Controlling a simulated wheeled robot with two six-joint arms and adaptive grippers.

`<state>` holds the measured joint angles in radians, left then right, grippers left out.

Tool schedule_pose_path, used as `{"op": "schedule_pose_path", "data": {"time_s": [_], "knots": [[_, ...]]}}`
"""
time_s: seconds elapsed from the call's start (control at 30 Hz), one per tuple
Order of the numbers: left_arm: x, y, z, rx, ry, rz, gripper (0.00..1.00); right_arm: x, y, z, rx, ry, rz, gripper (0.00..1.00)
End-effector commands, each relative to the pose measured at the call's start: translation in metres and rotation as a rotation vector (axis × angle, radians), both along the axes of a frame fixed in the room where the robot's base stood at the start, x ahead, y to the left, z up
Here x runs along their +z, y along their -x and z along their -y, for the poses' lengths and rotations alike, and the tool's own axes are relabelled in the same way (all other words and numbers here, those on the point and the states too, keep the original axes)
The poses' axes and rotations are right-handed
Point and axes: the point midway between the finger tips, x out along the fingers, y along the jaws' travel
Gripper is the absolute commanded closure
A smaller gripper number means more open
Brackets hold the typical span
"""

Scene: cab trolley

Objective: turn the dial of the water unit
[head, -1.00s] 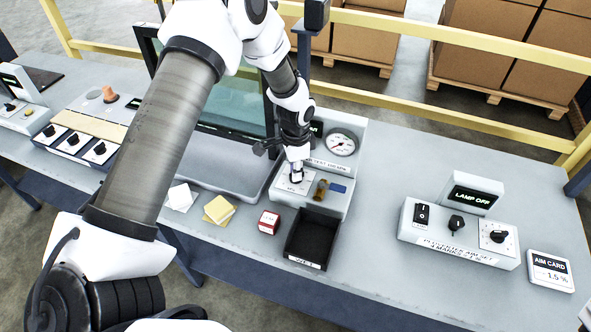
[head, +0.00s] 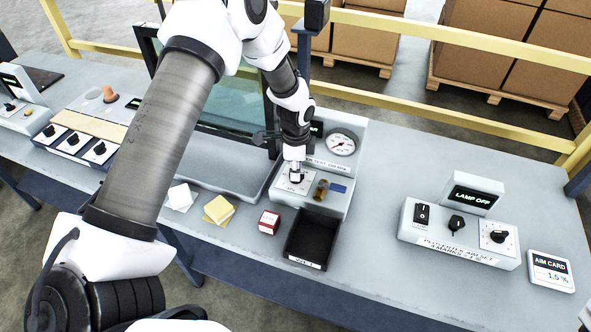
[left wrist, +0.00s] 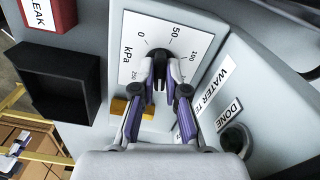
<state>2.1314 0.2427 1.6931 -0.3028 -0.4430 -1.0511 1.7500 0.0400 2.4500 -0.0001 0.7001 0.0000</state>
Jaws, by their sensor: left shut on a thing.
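The water unit (head: 336,172) is a grey box with a round gauge (head: 342,142) on its raised back and a white dial plate. In the left wrist view the dial's plate (left wrist: 132,58) bears a kPa scale with 0, 50, 100 and 250. The dial's black knob (left wrist: 160,52) sits between the fingertips of my left gripper (left wrist: 161,68), which is shut on it. In the head view my left gripper (head: 296,174) points down onto the plate and hides most of the knob. The knob's pointer cannot be made out. My right gripper is not in view.
A brass piece (head: 321,189) is beside the dial plate. A black tray (head: 313,238) and a red box (head: 268,222) stand in front. Yellow and white blocks lie left. A lamp unit (head: 460,232) and aim card (head: 551,270) are at right, with clear table between.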

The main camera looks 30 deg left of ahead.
Motion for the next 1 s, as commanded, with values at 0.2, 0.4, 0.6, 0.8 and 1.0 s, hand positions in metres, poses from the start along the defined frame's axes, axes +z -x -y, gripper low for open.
{"op": "schedule_pose_path", "data": {"time_s": [0.2,0.4,0.6,0.8,1.0], "knots": [[0.0,-0.001,0.0,0.001,0.0,0.002,0.74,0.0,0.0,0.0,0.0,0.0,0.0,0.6],[0.0,0.0,0.0,0.001,0.0,0.001,0.62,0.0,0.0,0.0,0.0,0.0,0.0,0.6],[0.005,-0.001,0.0,0.001,0.0,0.002,0.62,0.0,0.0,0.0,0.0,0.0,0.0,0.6],[0.043,-0.002,0.0,0.001,0.0,0.005,0.62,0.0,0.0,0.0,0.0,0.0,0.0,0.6],[0.094,-0.002,0.001,0.001,0.0,0.005,0.62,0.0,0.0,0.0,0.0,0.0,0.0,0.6]]}}
